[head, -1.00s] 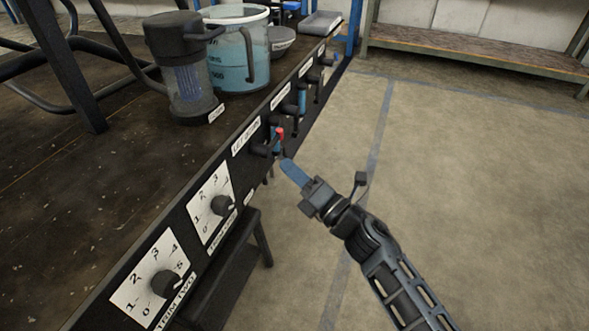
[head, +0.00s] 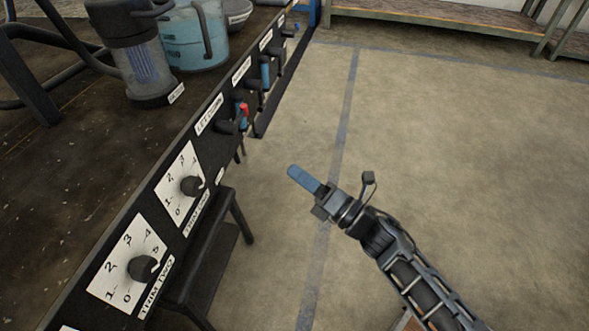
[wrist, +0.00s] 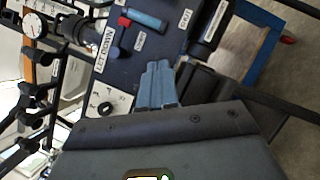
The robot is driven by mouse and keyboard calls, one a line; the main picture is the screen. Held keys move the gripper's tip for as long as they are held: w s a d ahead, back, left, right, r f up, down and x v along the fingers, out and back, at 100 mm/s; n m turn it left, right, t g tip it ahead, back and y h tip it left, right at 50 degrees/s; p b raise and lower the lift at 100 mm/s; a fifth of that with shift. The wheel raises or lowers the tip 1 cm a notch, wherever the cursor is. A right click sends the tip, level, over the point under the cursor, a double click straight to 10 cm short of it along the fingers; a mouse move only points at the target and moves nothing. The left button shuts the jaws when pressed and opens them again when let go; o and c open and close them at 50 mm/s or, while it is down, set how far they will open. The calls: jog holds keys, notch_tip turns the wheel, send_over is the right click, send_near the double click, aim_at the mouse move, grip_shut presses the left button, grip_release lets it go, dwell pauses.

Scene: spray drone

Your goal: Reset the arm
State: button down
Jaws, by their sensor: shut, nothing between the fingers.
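My gripper (head: 296,174) is out over the bare floor, to the right of the bench's front panel and apart from it. Its blue fingers are together with nothing between them. The wrist view shows the closed fingers (wrist: 158,72) pointing toward the panel. My arm comes in from the lower right and looks bent at the wrist. A valve with a red-tipped blue handle (head: 242,110) sits on the panel by a label that seems to read "LET DOWN". It also shows in the wrist view (wrist: 146,19).
Two dials, the nearer one (head: 143,269) labelled "TRIM TWO", are on the panel. A clear filter canister (head: 148,68) and a jug of blue liquid (head: 193,45) stand on the bench. A dark stool (head: 215,255) is below the panel. The floor on the right is clear.

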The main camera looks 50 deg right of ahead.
jog(key=s+a+r+m+g+h, duration=0.1)
jog(key=s+a+r+m+g, duration=0.2)
jog(key=s+m, duration=0.6)
jog(key=s+a+r+m+g+h, duration=0.1)
jog(key=s+a+r+m, duration=0.25)
jog(key=s+m, duration=0.55)
jog(key=s+a+r+m+g+h, duration=0.1)
jog(key=s+a+r+m+g, duration=0.1)
jog(key=s+a+m, duration=0.65)
jog(key=s+d+r+p, duration=0.1)
jog(key=r+p, duration=1.5)
jog(key=s+d+r+n+p, duration=0.1)
jog(key=s+d+r+p, duration=0.1)
jog(key=r+p, duration=1.4)
jog(key=shift+d+r, duration=0.3)
jog(key=shift+r, duration=0.2)
